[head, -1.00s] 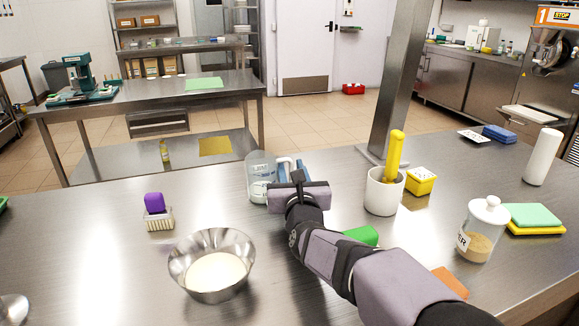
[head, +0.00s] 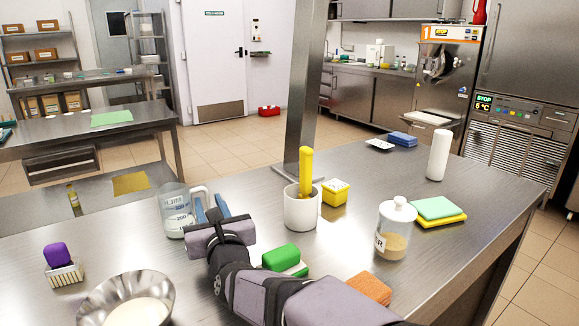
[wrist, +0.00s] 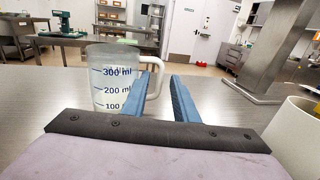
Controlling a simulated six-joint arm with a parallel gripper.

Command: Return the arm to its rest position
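My gripper (head: 213,209) is low over the steel table, close beside a clear measuring jug on its right. In the wrist view, the two blue fingers (wrist: 169,95) stand apart with an empty gap between them, so the gripper is open. The measuring jug (head: 175,213) stands upright on the table; it also shows in the wrist view (wrist: 108,78), with its white handle partly behind the left finger. I cannot tell whether finger and handle touch. My arm reaches in from the lower right of the head view.
A white pot (head: 300,212) with a yellow-handled tool stands right of my gripper. Near my arm lie a green block (head: 281,256) and an orange sponge (head: 370,287). A lidded jar (head: 394,232), metal bowl (head: 126,302) and purple-handled brush (head: 60,262) stand around. Bare table lies at the right front.

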